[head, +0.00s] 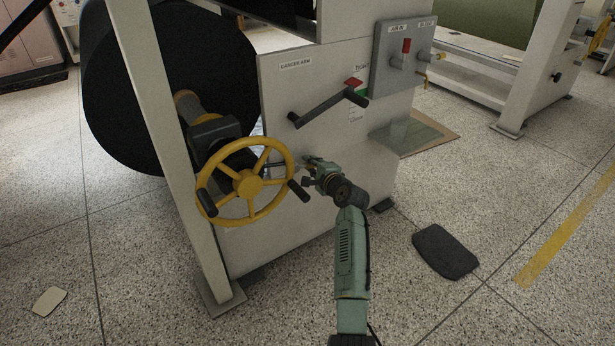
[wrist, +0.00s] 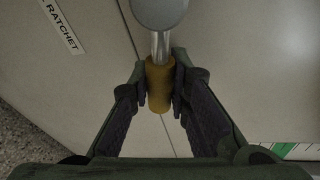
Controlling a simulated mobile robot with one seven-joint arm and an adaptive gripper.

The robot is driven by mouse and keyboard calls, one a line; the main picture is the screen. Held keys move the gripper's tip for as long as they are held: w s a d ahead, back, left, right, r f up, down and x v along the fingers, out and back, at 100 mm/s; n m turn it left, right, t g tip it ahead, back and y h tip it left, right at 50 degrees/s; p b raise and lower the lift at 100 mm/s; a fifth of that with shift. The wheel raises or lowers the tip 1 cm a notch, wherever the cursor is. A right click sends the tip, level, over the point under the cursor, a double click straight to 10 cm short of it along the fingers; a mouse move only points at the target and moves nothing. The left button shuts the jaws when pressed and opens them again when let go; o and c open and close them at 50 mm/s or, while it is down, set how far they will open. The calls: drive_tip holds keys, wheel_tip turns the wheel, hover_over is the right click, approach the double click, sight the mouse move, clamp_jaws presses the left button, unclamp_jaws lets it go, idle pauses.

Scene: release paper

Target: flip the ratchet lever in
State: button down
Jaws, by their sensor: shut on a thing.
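The ratchet lever (wrist: 160,48) shows in the wrist view as a bright metal rod running down from a round grey hub and ending in a yellow-brown grip (wrist: 158,92). My gripper (wrist: 158,76) has one finger on each side of this grip and is shut on it. A label reading "RATCHET" is on the pale panel to the left. In the head view my gripper (head: 308,165) is low at the machine's front panel, just right of the yellow handwheel. There the lever is too small and covered to make out clearly.
The yellow handwheel (head: 248,182) with dark handles stands close left of my gripper. A black crank arm (head: 328,108) sticks out above it. A grey box (head: 402,60) with a red-topped lever is higher right. A dark mat (head: 445,252) lies on the open floor to the right.

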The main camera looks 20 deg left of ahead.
wheel_tip(320, 180, up, 3)
drive_tip(key=n+t+b, duration=0.1)
drive_tip(key=n, duration=0.3)
drive_tip(key=shift+n+t+b, duration=0.3)
drive_tip(key=shift+t+b, duration=0.05)
drive_tip(key=shift+t, duration=0.05)
drive_tip(key=n, duration=0.1)
drive_tip(key=r+n+b, duration=0.1)
drive_tip(key=n+t+b, duration=0.1)
drive_tip(key=shift+s+a+r, duration=0.25)
drive_tip(key=shift+s+r, duration=0.05)
drive_tip(key=shift+s+a+r+n+t+b, duration=0.2)
drive_tip(key=shift+r+n+b, duration=0.2)
drive_tip(key=shift+n+b, duration=0.25)
drive_tip(key=shift+s+a+r+n+t+b, duration=0.15)
drive_tip(key=shift+r+n+b, duration=0.2)
drive_tip(key=shift+n+b, duration=0.3)
drive_tip(key=c, duration=1.5)
unclamp_jaws()
drive_tip(key=shift+d+p, duration=0.1)
drive_tip(key=shift+p, duration=0.3)
